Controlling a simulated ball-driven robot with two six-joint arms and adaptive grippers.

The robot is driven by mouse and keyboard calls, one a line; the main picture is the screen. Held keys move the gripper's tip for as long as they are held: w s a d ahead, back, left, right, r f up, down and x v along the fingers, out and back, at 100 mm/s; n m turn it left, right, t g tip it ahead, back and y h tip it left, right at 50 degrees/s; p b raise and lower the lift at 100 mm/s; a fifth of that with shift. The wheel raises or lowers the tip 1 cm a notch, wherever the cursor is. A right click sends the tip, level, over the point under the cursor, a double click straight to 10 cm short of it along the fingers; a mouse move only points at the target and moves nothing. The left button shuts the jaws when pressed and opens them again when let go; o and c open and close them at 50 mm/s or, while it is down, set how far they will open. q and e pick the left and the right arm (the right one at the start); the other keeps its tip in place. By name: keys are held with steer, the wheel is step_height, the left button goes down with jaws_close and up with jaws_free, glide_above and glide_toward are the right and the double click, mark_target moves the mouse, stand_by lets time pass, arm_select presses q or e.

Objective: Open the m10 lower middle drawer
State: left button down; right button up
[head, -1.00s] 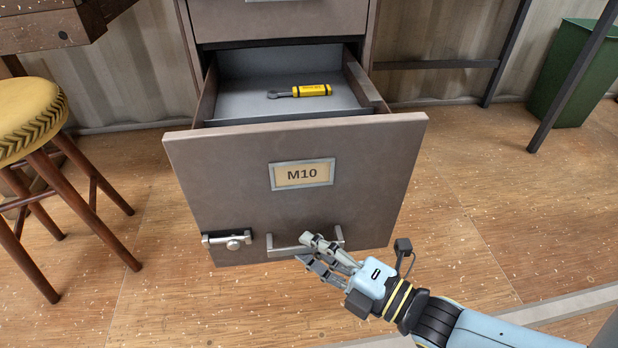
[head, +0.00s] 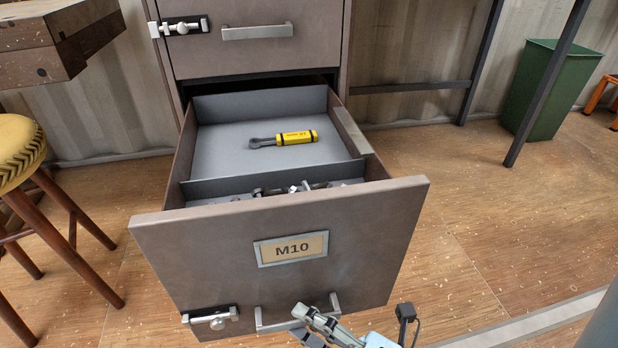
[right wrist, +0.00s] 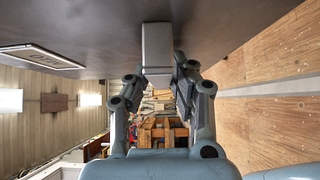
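The M10 drawer (head: 365,235) is a brown-grey drawer with a framed M10 label (head: 291,248), pulled well out of its cabinet. Inside lie a yellow-handled tool (head: 284,138) and, in front of a divider, several grey metal pieces, partly hidden by the drawer front. A grey bar handle (head: 276,325) is low on the front. My right gripper (head: 304,322) is at this handle. In the right wrist view its fingers (right wrist: 160,78) stand on both sides of the grey handle (right wrist: 157,45) and appear closed on it. My left gripper is not in view.
A latch (head: 211,318) sits left of the handle. A shut drawer (head: 255,55) with its own handle and latch is above. A yellow-seated stool (head: 18,150) stands left, a green bin (head: 545,90) at the back right. The wooden floor (head: 500,240) to the right is open.

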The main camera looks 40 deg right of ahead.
steer(key=o, duration=0.4)
steer(key=shift+c, duration=0.2)
steer(key=v, duration=1.2)
